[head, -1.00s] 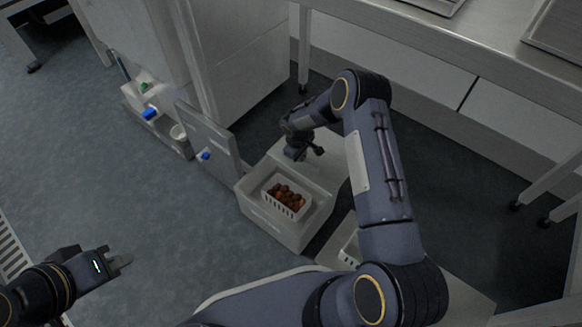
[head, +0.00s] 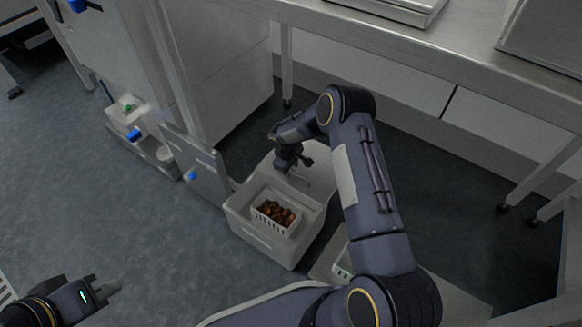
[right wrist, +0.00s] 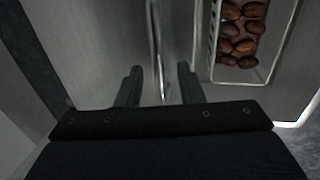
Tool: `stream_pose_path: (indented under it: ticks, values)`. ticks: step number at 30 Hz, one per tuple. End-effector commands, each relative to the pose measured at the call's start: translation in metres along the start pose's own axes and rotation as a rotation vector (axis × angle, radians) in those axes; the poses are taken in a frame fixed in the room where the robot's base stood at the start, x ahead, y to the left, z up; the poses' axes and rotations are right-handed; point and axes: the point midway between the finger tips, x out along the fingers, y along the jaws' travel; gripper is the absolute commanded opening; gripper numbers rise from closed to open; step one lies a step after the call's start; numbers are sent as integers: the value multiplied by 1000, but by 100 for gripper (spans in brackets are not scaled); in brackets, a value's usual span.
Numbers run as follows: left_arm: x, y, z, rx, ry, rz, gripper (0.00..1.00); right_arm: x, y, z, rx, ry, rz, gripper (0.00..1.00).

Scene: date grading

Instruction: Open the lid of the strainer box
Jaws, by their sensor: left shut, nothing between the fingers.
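A pale grey box (head: 262,241) stands on the floor in front of the cabinet. Inside it a white slotted basket (head: 262,219) holds brown dates (head: 276,213); the basket's edge also shows in the right wrist view (right wrist: 214,40). I cannot tell for sure which panel is the lid. My right gripper (head: 300,167) hangs over the box's far part. In the right wrist view its fingers (right wrist: 158,84) stand apart, on either side of a thin pale rim (right wrist: 157,45); contact is unclear. My left gripper (head: 112,286) is shut and empty, low at the left, far from the box.
A grey panel with a blue knob (head: 191,176) stands upright just left of the box. Another white container (head: 342,268) is partly hidden behind my right arm. A steel table (head: 480,60) overhangs behind.

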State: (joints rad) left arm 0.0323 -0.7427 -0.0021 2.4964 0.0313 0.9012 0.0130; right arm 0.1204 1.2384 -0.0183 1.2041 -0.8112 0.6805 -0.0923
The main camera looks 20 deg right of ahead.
Motion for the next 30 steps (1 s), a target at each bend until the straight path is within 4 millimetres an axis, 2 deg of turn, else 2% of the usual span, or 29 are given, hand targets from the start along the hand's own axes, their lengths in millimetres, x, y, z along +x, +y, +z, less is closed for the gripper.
stream_pose_path:
  ticks: [9, 15, 30]
  values:
    - [-18, 8, -9, 0, 0, 0, 0, -51, 1, -1, -1, 2, 2, 34]
    - [-24, 11, -12, 0, 0, 0, 0, -74, 1, 0, 0, 0, 1, 34]
    - [-24, 11, -12, 0, 0, 0, 0, -77, 0, 0, 0, 0, 1, 34]
